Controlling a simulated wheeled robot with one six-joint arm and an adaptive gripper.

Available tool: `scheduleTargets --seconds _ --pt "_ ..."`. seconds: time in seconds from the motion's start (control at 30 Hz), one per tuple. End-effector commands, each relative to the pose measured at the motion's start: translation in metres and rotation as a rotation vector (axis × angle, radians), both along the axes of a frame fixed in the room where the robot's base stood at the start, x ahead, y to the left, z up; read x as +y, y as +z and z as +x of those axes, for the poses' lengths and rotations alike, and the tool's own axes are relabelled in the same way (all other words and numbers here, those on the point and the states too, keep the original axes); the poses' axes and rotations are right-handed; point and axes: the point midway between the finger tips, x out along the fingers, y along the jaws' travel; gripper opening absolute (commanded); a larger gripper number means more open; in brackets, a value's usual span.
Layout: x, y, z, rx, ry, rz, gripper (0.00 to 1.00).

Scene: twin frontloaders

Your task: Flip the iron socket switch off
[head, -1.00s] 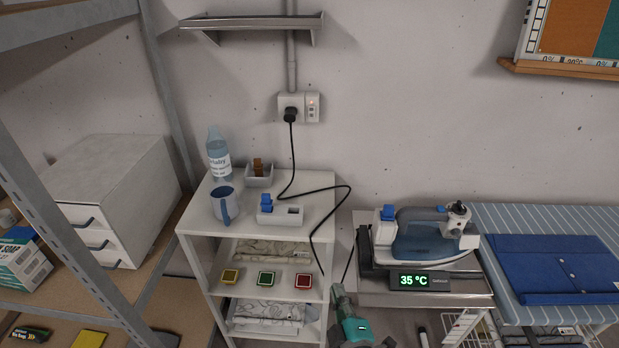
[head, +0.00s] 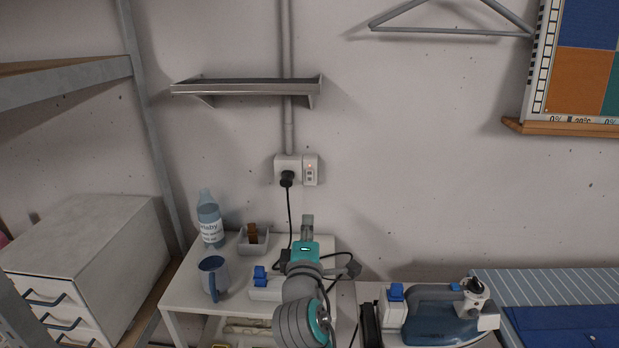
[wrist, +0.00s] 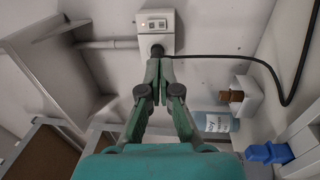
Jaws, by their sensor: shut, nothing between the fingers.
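The iron socket (head: 288,170) is a white wall box with a black plug (head: 287,179) in its left part. Its switch (head: 310,173) is on the right part, with a small red light lit above it. In the wrist view the switch (wrist: 157,24) shows at the top of the box, beyond the plug. My gripper (head: 307,220) is shut and empty, pointing up in front of the wall below the socket. In the wrist view my gripper (wrist: 158,64) has its fingertips together, overlapping the plug area; whether they touch it I cannot tell.
A black cord hangs from the plug. A wall shelf (head: 245,87) is above the socket. The iron (head: 440,315) stands at the lower right.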

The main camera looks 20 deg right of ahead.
Motion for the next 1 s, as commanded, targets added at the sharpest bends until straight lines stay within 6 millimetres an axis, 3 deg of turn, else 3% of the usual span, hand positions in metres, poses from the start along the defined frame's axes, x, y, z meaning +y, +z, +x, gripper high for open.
scheduleTargets --seconds 0.2,0.63,1.0 --pt "0.0 0.015 0.006 -0.004 -0.02 -0.02 0.0" --pt "-0.001 0.016 0.011 -0.004 -0.02 -0.02 0.0" --pt "-0.02 0.024 0.068 -0.004 -0.021 -0.02 0.0"
